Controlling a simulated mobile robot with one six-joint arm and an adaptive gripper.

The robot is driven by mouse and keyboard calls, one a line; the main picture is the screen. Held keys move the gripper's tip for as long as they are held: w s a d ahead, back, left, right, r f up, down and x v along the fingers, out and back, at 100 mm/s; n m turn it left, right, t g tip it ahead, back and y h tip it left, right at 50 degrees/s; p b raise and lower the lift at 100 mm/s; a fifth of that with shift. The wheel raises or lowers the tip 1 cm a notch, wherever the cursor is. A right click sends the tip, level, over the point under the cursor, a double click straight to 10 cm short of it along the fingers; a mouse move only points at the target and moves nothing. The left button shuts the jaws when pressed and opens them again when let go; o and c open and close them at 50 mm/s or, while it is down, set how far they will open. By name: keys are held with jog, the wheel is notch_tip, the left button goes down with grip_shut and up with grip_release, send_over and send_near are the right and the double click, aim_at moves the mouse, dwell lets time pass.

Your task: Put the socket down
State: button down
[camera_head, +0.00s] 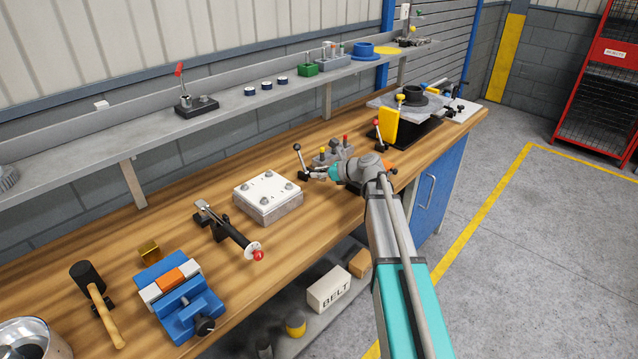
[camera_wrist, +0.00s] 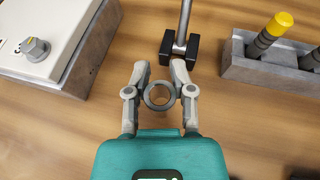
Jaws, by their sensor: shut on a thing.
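The socket (camera_wrist: 160,108) shows in the wrist view as a dark grey ring, seen end-on with the wood bench visible through its hole. It sits between the two fingers of my gripper (camera_wrist: 160,82), which is shut on it. In the head view my gripper (camera_head: 317,174) is low over the workbench (camera_head: 225,275), right of the white box. The socket is too small to make out there. I cannot tell whether the socket touches the bench.
A black-based lever (camera_wrist: 180,46) stands just beyond my fingertips. A grey rack (camera_wrist: 238,66) with colour-capped tools is to the right. A white box (camera_head: 262,190) with knobs is to the left. Bare wood lies around the socket.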

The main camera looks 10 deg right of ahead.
aim_at(318, 186)
jog(key=shift+f+b, duration=1.05)
jog(key=shift+f, duration=0.35)
jog(key=shift+f, duration=0.1)
jog(key=shift+c, duration=2.4)
grip_release()
jog(key=shift+s+d+r, duration=0.1)
jog(key=shift+s+r, duration=0.05)
jog(key=shift+r, duration=0.1)
jog(key=p+v, duration=0.4)
jog(key=v, duration=0.7)
jog(key=shift+s+d+r+p, duration=0.15)
jog(key=shift+s+d+p, duration=0.1)
jog(key=shift+p, duration=0.1)
